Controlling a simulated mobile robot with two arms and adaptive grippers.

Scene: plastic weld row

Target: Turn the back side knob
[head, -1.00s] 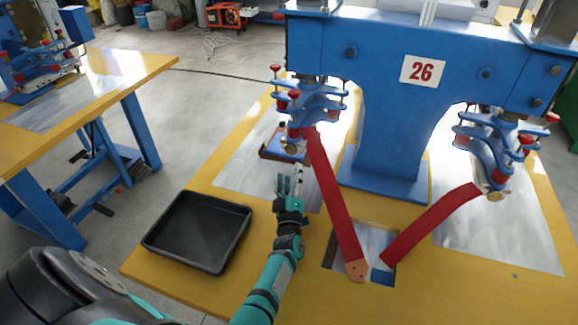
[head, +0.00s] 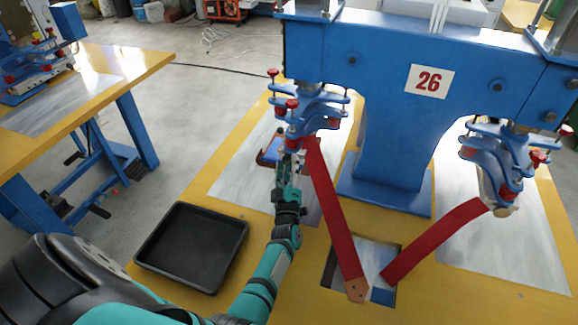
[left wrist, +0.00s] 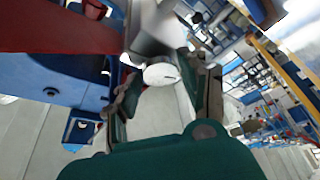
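Small red knobs sit on the blue clamp head (head: 312,103) of the left press unit; one is the upper-left red knob (head: 272,73). I cannot tell which knob is the back side one. My left gripper (head: 290,160) reaches in just below this clamp head, at its near side. In the left wrist view, its two dark fingers (left wrist: 160,95) are spread apart, with a pale round end of a part (left wrist: 162,74) showing between them. Contact with that part is not clear. My right gripper is in neither current view.
Two red straps, a left one (head: 335,220) and a right one (head: 435,240), slope down to the front opening. A black tray (head: 148,262) lies left of my arm. A second clamp head (head: 497,150) hangs at right.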

